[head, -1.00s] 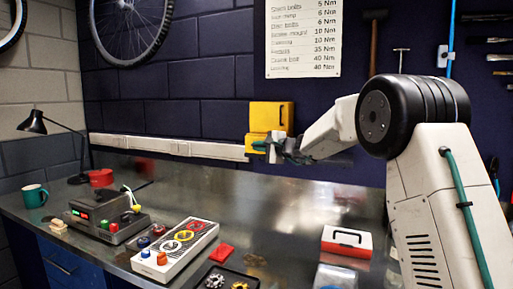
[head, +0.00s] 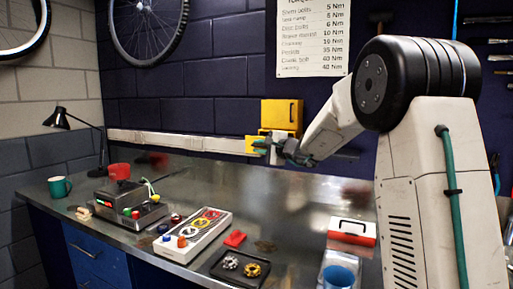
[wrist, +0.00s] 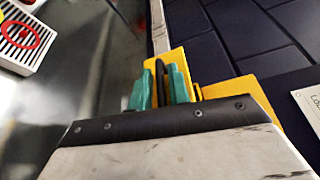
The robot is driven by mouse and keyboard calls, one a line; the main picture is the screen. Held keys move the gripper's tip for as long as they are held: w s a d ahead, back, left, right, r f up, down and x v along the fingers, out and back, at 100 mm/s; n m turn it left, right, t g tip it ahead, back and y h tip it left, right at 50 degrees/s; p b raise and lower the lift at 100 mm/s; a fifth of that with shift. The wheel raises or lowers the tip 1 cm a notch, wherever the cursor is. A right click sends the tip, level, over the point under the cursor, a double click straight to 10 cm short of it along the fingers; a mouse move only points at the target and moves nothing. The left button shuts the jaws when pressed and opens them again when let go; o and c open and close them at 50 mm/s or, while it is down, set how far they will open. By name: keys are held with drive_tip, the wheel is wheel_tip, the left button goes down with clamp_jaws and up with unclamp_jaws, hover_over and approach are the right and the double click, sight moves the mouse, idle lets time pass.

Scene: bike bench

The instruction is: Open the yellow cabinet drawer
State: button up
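The yellow cabinet (head: 282,115) is on the dark back wall, above the bench. Its lower drawer (head: 253,144) stands out from the cabinet body, so it is partly open. My gripper (head: 266,150) is at the drawer front. In the wrist view, the teal fingers (wrist: 161,90) sit on either side of the dark drawer handle (wrist: 160,73), with the yellow drawer front (wrist: 181,60) behind. The fingers look closed on the handle. The drawer's inside is hidden.
A pale rail (head: 180,140) runs along the wall to the left of the drawer. The metal bench (head: 285,195) below is clear in the middle. A control panel (head: 195,237), a black tray (head: 240,268), a red-and-white case (head: 351,231) and a blue cup (head: 338,277) stand nearer the front.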

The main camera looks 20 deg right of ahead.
drive_tip(key=shift+o, duration=0.5)
drive_tip(key=v, duration=0.7)
drive_tip(key=shift+s, duration=0.4)
drive_tip(key=shift+d, duration=0.1)
